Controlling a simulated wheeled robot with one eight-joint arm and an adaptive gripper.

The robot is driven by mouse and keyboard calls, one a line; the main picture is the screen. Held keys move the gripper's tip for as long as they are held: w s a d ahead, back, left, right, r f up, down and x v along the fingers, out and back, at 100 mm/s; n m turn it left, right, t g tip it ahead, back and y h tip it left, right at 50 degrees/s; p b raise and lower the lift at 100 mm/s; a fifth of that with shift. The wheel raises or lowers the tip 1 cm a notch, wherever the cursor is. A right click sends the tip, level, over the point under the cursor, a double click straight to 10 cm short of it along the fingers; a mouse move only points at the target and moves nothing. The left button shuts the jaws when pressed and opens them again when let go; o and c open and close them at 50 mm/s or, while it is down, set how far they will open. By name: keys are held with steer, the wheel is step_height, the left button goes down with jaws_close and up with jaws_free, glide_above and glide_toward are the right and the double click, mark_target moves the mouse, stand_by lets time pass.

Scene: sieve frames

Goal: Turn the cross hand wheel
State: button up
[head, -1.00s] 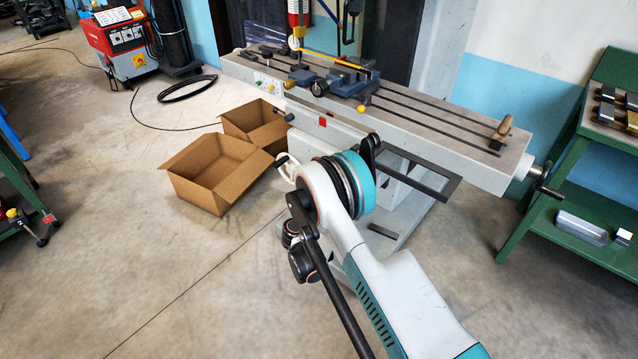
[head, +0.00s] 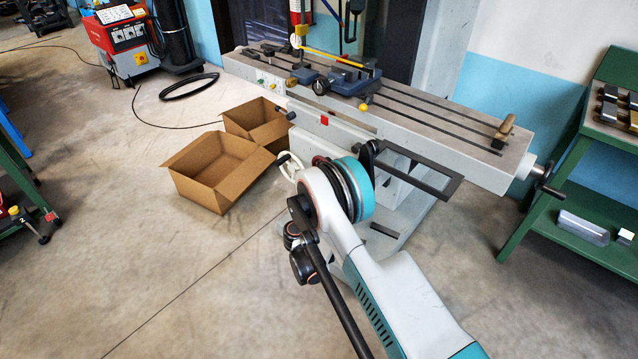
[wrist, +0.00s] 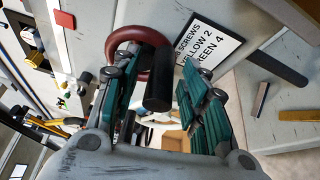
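The cross hand wheel (wrist: 124,37) is a dark red ring on the machine's pale front in the wrist view. A black cylindrical handle (wrist: 158,88) stands out from it toward the camera. My gripper (wrist: 160,100) is open, with one teal-padded finger left of the handle and the other to its right. A gap shows between the handle and the right finger; whether the left finger touches it I cannot tell. The left finger covers part of the wheel. In the head view my arm hides the gripper and most of the wheel.
The grey milling machine's long table (head: 430,118) reaches over the wheel area. A dark open frame (head: 425,170) juts out right of my arm. Two open cardboard boxes, a nearer one (head: 205,188) and a farther one (head: 262,140), stand on the left. Floor is clear at front left.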

mark_target(319, 160)
step_height(319, 160, up, 9)
steer(key=shift+w+a+r, duration=0.1)
steer(key=shift+w, duration=0.05)
steer(key=shift+o, duration=1.2)
steer(key=shift+r, duration=0.3)
steer(key=shift+o, duration=0.4)
steer(key=shift+s+a+r, duration=0.25)
steer(key=shift+s+a, duration=0.15)
steer(key=shift+a, duration=0.15)
steer(key=shift+s+a+r, duration=0.5)
steer(key=shift+s+r, duration=0.05)
steer(key=shift+s, duration=0.15)
steer(key=c, duration=0.3)
steer(key=shift+s+a+r, duration=0.65)
steer(key=shift+s+a, duration=0.55)
steer(key=shift+a, duration=0.35)
steer(key=shift+s+a+r, duration=0.7)
steer(key=shift+s+a, duration=0.55)
steer(key=shift+a, duration=0.35)
steer(key=shift+s+a+r, duration=0.65)
steer(key=shift+s+a, duration=0.55)
steer(key=shift+a, duration=0.35)
steer(key=shift+d, duration=0.1)
